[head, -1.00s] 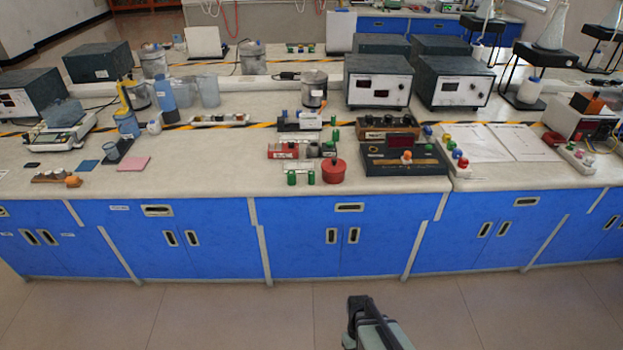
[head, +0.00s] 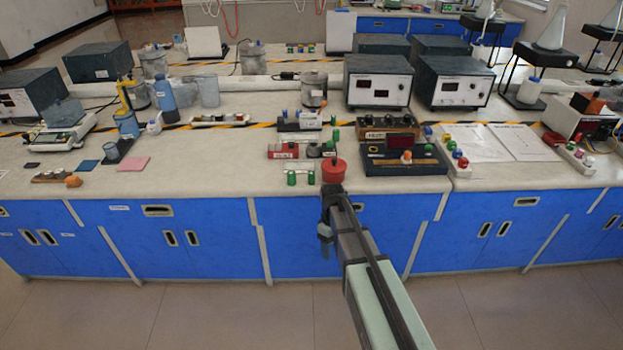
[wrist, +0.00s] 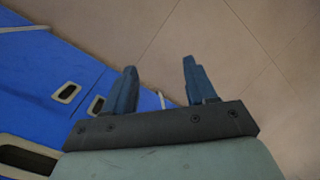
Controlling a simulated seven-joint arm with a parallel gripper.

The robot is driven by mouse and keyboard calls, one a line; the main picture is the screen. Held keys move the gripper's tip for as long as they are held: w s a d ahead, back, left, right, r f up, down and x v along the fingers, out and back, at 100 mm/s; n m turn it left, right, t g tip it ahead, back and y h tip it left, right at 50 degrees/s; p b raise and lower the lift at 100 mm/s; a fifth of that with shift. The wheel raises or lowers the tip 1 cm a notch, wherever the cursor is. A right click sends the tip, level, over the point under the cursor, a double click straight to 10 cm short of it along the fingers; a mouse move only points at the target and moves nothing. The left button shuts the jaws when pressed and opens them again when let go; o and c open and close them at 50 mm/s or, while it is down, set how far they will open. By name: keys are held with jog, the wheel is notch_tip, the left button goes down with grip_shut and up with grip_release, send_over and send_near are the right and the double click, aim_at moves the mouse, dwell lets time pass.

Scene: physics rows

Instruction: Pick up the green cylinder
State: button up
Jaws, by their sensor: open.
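Small green cylinders stand near the bench's front edge in the head view: one at the left (head: 291,178), one beside it (head: 311,178), and another farther back (head: 336,135). I cannot tell which one the task means. My gripper (head: 325,242) is in front of the bench, below the level of the top, apart from the cylinders. In the wrist view my gripper (wrist: 160,68) has its two blue fingers spread, with nothing between them. That view shows floor and cabinet fronts, and no cylinder.
A red round pot (head: 333,171) stands close right of the front cylinders. A red block (head: 283,151) lies behind them. A dark control box (head: 400,160) is at right. Blue cabinet doors (head: 295,225) are behind my arm. Bare bench top (head: 215,175) lies to the left.

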aim_at(311, 173)
jog(key=w+a+r+n+t, duration=0.1)
jog(key=w+a+r+n, duration=0.1)
jog(key=w+r, duration=0.6)
jog(key=w+a+r+n+t, duration=0.15)
jog(key=w+r, duration=0.25)
jog(key=r, duration=0.8)
jog(key=w+a+r+n, duration=0.3)
jog(key=w+r, duration=0.2)
jog(key=r, duration=0.5)
jog(key=f, duration=1.3)
jog(key=shift+w+d+f, duration=0.1)
jog(key=shift+w+f, duration=0.05)
jog(key=shift+w, duration=0.1)
grip_shut()
